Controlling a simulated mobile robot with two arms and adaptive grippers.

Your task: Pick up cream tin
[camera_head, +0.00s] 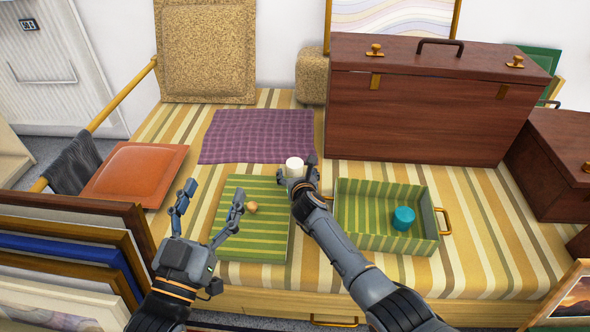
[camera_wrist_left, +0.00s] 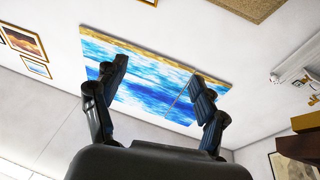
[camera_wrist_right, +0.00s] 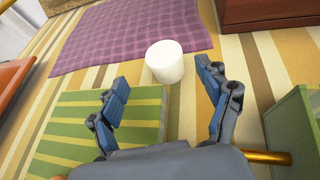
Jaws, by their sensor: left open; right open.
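The cream tin (camera_head: 294,167) is a short white cylinder standing upright on the striped surface, beside the green striped mat and near the purple cloth. It also shows in the right wrist view (camera_wrist_right: 165,62), ahead of and between my open fingers. My right gripper (camera_head: 298,176) is open at the tin's near side; its fingers (camera_wrist_right: 168,88) do not close on it, and contact cannot be told. My left gripper (camera_head: 212,200) is open and raised, its fingers pointing up; in the left wrist view its fingers (camera_wrist_left: 160,85) frame only a wall picture, with nothing between them.
A green striped tray (camera_head: 430,207) with a teal cylinder (camera_head: 403,218) stands right of my right arm. The striped mat (camera_head: 250,239) holds a small tan object (camera_head: 252,207). A large brown case (camera_head: 420,110) stands behind. An orange cushion (camera_head: 135,173) lies left; the purple cloth (camera_head: 258,135) is flat.

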